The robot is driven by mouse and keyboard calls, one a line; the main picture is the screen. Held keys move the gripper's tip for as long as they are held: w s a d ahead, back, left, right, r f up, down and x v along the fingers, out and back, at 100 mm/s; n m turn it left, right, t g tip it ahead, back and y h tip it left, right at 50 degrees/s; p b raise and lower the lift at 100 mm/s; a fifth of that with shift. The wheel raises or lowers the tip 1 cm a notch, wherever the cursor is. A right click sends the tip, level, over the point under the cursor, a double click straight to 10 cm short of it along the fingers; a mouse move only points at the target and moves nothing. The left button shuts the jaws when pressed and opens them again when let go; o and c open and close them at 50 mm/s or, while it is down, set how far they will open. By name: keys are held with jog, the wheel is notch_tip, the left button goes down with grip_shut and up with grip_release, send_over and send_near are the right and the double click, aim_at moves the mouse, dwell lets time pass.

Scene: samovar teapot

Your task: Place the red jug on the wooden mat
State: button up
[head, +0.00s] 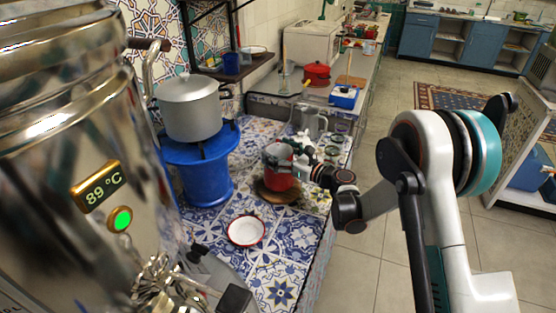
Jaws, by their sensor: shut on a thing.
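The red jug (279,181) has a grey upper part and stands upright near the middle of the head view, on the patterned tile counter. The round brown wooden mat (266,196) shows just below the jug's base, and the jug overlaps it in the picture. I cannot tell whether the base touches the mat or is slightly above it. My gripper (295,162) reaches in from the right and is shut on the red jug at its upper right side. The fingertips are small and partly hidden against the jug.
A white red-rimmed bowl (246,231) is in front of the mat. A blue stand (203,170) with a grey pot (190,108) is to the left. A large metal samovar (60,190) fills the left side. A grey jug (314,122) and small items stand behind.

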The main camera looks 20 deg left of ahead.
jog(key=shift+f, duration=1.15)
jog(key=o, duration=1.9)
jog(key=shift+s+d, duration=0.1)
jog(key=shift+d, duration=0.2)
jog(key=p+v, duration=0.3)
jog(key=v, duration=0.8)
jog(key=shift+s+d, duration=0.1)
jog(key=shift+d, duration=0.1)
